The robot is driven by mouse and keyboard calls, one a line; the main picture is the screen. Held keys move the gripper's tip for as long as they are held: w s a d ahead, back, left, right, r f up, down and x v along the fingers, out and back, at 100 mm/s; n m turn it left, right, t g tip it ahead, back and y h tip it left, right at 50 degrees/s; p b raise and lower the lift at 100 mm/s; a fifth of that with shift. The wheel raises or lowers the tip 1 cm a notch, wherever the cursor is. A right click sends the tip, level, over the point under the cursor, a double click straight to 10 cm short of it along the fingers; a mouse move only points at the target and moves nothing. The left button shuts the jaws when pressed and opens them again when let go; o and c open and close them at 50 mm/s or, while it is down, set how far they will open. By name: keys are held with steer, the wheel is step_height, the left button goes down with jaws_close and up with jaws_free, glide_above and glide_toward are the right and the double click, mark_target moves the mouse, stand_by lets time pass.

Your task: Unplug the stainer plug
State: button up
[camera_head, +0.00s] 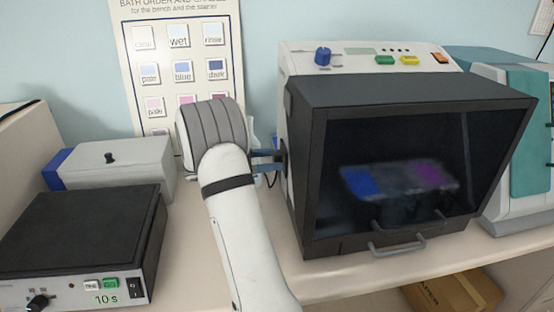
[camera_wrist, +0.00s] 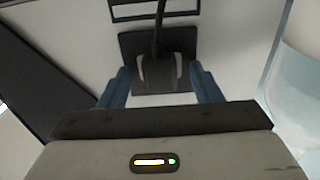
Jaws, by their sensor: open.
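The stainer (camera_head: 400,150) is a cream and black machine with a dark front window on the bench. The stainer plug (camera_wrist: 158,72) shows in the wrist view as a dark plug with grey sides and a black cord. It sits at a dark square socket plate (camera_wrist: 130,46) on the stainer's side panel. My gripper (camera_wrist: 158,85) is open, with one blue finger on each side of the plug. In the head view my gripper (camera_head: 265,160) reaches the stainer's left side, and my arm hides part of it. I cannot tell whether the fingers touch the plug.
A black-topped device (camera_head: 75,230) marked "10 s" and a grey box (camera_head: 125,172) stand at the left. A poster (camera_head: 175,60) is on the wall behind my arm. Another machine (camera_head: 510,130) stands at the right. A cardboard box (camera_head: 455,292) is below the bench.

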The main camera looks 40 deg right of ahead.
steer(key=shift+b, duration=0.8)
jaws_close()
stand_by(0.5)
steer(key=shift+a, duration=0.1)
steer(key=shift+b+v, duration=1.3)
steer(key=shift+v, duration=1.65)
steer(key=shift+s, duration=0.1)
